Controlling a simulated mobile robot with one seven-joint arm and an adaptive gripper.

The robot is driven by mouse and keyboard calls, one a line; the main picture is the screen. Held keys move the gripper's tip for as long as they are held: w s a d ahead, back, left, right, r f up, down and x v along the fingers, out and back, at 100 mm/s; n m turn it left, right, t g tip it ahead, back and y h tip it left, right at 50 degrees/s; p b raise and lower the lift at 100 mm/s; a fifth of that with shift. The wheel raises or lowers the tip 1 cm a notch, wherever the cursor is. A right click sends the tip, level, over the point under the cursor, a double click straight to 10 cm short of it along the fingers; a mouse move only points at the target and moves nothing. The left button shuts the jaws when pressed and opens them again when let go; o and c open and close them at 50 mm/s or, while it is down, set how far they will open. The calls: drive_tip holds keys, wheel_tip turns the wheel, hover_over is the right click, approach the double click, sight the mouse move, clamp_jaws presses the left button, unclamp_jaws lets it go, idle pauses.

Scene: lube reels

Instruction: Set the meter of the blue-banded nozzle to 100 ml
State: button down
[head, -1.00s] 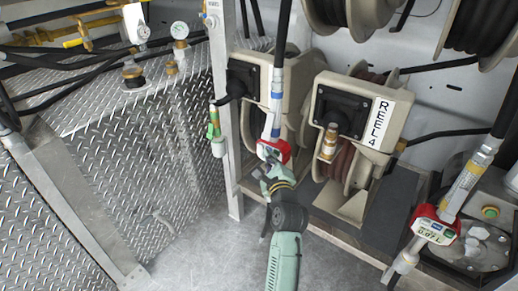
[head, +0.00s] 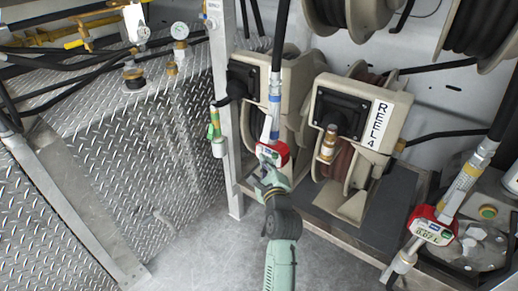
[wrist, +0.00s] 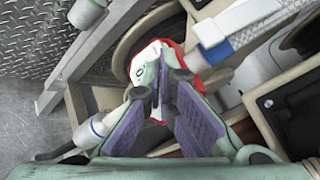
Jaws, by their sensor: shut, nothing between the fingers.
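The blue-banded nozzle (head: 274,100) hangs upright in front of the left reel in the head view. Its red-edged meter (head: 277,152) is at its lower part, with a small pale display facing my camera. My gripper (head: 264,178) is just below the meter, its fingers shut and empty. In the wrist view the fingertips (wrist: 163,72) meet in front of the meter (wrist: 143,78) and hide part of its white face. I cannot tell whether they touch it. The blue stripes of the nozzle (wrist: 228,44) show at upper right. The display figures are unreadable.
A second nozzle with a yellow band (head: 462,185) and a red meter (head: 432,232) is at right. The Reel 4 housing (head: 360,112) stands beside the blue-banded nozzle. A white post (head: 228,110) is close on the left. Open floor (head: 190,240) lies at lower left.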

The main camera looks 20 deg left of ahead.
drive_tip(key=s, duration=0.1)
drive_tip(key=s+a+p, duration=0.1)
drive_tip(key=s, duration=0.1)
drive_tip(key=s+p, duration=0.1)
drive_tip(key=shift+s+a, duration=0.3)
drive_tip(key=shift+a, duration=0.1)
idle(1.6)
